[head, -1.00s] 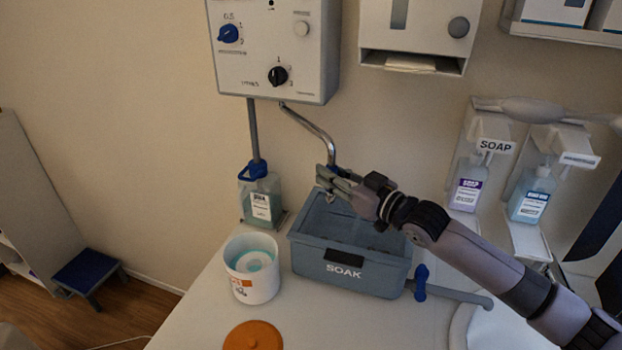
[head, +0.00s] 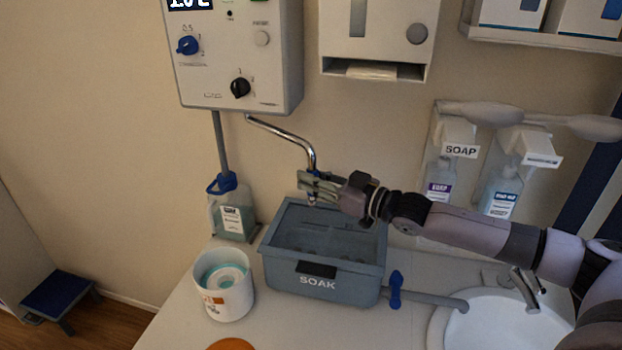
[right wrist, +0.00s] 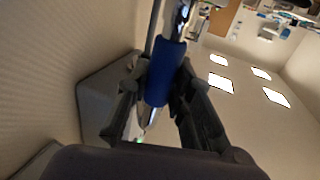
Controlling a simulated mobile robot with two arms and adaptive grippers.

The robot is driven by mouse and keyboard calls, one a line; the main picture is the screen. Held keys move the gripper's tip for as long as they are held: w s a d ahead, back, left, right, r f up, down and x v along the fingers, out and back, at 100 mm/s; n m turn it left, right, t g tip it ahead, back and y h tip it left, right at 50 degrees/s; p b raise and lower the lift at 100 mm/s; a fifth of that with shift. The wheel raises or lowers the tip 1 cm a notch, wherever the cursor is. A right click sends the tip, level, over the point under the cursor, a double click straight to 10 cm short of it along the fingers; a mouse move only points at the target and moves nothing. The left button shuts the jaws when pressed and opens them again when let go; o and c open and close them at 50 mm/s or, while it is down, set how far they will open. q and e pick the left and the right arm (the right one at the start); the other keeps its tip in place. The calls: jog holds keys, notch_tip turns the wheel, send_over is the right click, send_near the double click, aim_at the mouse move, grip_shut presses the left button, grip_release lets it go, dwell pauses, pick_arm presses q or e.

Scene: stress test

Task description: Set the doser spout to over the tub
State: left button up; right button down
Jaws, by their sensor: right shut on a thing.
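The doser (head: 238,50) is a white wall box with knobs. Its chrome spout (head: 291,134) bends down from the underside, with its end above the back part of the grey SOAK tub (head: 318,284). My right gripper (head: 314,186) is shut on the blue sleeve of the spout near its end. In the right wrist view the blue sleeve (right wrist: 165,72) sits between both fingers, with the chrome tube leading away from it. The tub stands on the counter below the gripper. My left gripper is not in view.
A bottle (head: 232,210) under the doser and a white round container (head: 224,285) stand left of the tub. A blue-handled valve (head: 395,289) sits at the tub's right, before the sink (head: 490,325). Soap dispensers (head: 446,165) hang on the wall behind my right arm.

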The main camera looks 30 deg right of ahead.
jog(key=shift+r, duration=0.1)
jog(key=c, duration=1.8)
grip_release()
jog(key=shift+a, duration=0.1)
jog(key=o, duration=0.4)
jog(key=shift+w+a, duration=0.15)
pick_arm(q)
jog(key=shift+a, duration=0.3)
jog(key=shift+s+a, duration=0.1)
pick_arm(e)
jog(key=shift+s+d+f, duration=0.25)
jog(key=shift+s+d, duration=0.15)
jog(key=shift+s, duration=0.1)
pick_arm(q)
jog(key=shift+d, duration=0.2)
pick_arm(e)
jog(key=v, duration=1.1)
jog(key=shift+r, duration=0.15)
